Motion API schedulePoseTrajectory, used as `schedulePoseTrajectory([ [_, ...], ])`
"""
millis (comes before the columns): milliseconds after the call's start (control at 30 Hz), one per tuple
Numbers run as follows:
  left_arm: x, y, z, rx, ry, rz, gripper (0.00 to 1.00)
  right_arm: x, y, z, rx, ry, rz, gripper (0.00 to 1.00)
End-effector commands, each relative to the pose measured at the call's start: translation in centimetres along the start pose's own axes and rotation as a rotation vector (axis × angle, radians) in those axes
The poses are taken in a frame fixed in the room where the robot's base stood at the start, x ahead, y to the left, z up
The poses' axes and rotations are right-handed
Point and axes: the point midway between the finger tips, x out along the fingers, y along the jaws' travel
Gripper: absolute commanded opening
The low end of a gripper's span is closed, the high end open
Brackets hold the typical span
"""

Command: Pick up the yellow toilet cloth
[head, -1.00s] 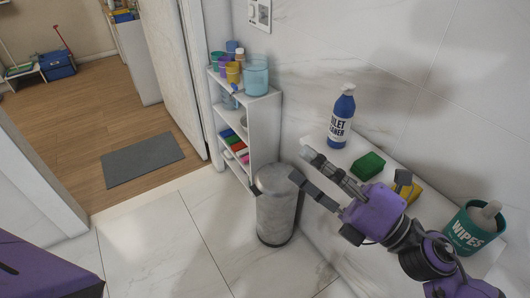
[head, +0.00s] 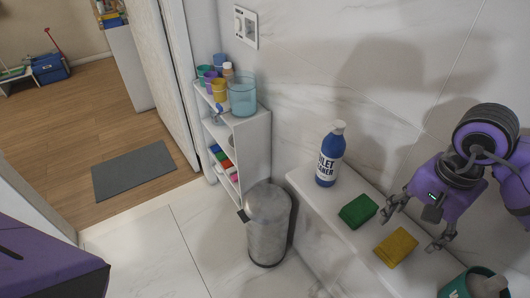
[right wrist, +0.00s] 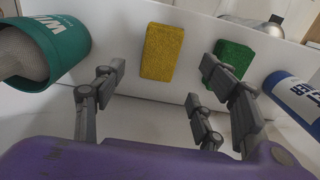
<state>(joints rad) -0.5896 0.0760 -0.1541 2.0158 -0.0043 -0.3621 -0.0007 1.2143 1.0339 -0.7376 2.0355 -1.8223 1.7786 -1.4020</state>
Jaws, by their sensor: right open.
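The yellow toilet cloth (head: 396,247), a flat rough yellow block, lies on the white ledge (head: 318,198). In the right wrist view the yellow cloth (right wrist: 158,52) shows ahead, between the finger sides. My right gripper (head: 413,229) is open and empty, pointing down just behind and right of the cloth in the head view. Its spread fingers (right wrist: 160,85) also show in the right wrist view; I see no contact with the cloth. My left gripper is not in view.
A green block (head: 358,211) lies left of the cloth, close to one finger. A blue toilet cleaner bottle (head: 329,158) stands farther left. A teal wipes tub (head: 455,288) stands at the lower right. A metal bin (head: 268,228) and a shelf (head: 252,150) stand beyond the ledge.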

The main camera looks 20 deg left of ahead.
Motion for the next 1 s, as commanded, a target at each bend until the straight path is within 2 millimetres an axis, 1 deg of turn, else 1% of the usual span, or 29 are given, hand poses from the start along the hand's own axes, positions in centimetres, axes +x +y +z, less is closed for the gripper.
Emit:
schedulePoseTrajectory([
  [67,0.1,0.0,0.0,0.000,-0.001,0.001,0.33,0.3,0.1,0.0,-0.004,0.001,0.005,0.65],
  [333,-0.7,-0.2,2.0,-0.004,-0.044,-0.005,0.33,3.0,0.0,0.1,-0.004,-0.001,0.005,0.65],
  [633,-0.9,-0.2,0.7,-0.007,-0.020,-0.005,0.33,7.1,-0.3,0.1,-0.003,-0.001,0.003,0.65],
  [733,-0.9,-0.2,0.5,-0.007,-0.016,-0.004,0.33,7.7,-0.3,0.1,-0.004,0.001,0.003,0.65],
  [933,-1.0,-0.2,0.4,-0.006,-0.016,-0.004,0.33,7.8,-0.3,0.1,-0.004,0.001,0.003,0.65],
  [967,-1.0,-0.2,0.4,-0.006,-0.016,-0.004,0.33,7.8,-0.3,0.1,-0.004,0.001,0.003,0.64],
  [1000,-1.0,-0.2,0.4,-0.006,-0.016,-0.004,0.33,7.8,-0.3,0.1,-0.004,0.000,0.003,0.59],
])
